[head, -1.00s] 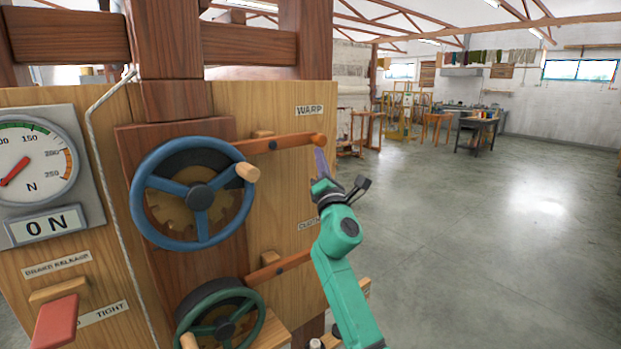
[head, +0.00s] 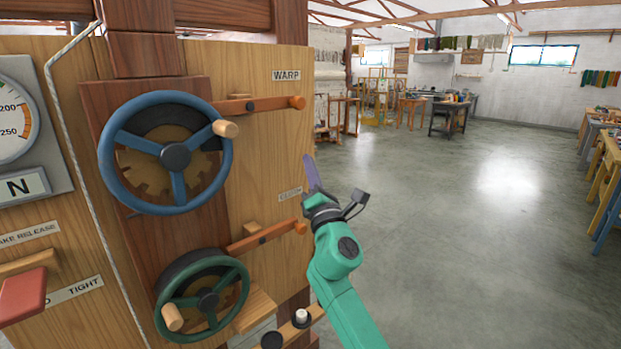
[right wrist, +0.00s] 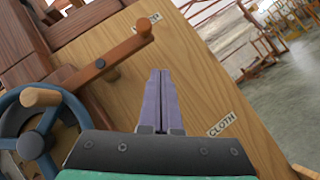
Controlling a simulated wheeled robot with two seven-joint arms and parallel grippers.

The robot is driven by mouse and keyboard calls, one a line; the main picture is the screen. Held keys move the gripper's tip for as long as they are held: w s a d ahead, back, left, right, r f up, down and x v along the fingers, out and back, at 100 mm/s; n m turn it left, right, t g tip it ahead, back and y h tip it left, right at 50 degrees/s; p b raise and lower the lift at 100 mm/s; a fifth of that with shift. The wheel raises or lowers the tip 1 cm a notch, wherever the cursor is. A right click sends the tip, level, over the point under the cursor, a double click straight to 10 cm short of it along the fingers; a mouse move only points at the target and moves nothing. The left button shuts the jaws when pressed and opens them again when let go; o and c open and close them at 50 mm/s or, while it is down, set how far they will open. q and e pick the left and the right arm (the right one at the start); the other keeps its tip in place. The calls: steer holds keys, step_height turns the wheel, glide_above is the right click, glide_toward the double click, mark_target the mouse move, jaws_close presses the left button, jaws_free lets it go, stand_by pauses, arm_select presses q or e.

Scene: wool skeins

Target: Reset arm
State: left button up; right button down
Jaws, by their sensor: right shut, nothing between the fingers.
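My right gripper (head: 311,174) is in the head view on a green arm, to the right of the wooden panel's edge. Its purple fingers are shut with nothing between them, and in the right wrist view the fingertips (right wrist: 160,78) show in front of the panel. The upper orange-tipped lever (head: 258,105) by the WARP label is up and left of the fingers, apart from them. The lower lever (head: 265,239) is down and left, with the arm beside it. My left gripper is not in view.
The wooden panel (head: 262,170) carries a blue handwheel (head: 122,192), a green handwheel (head: 240,297), a dial gauge (head: 22,85) and a red handle (head: 22,297). Open concrete floor (head: 440,230) lies to the right. A dark table (head: 452,108) stands far back.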

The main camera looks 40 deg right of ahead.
steer(key=shift+s+a+f, duration=0.1)
steer(key=shift+s+a, duration=0.2)
steer(key=shift+a, duration=0.25)
steer(key=shift+d, duration=0.15)
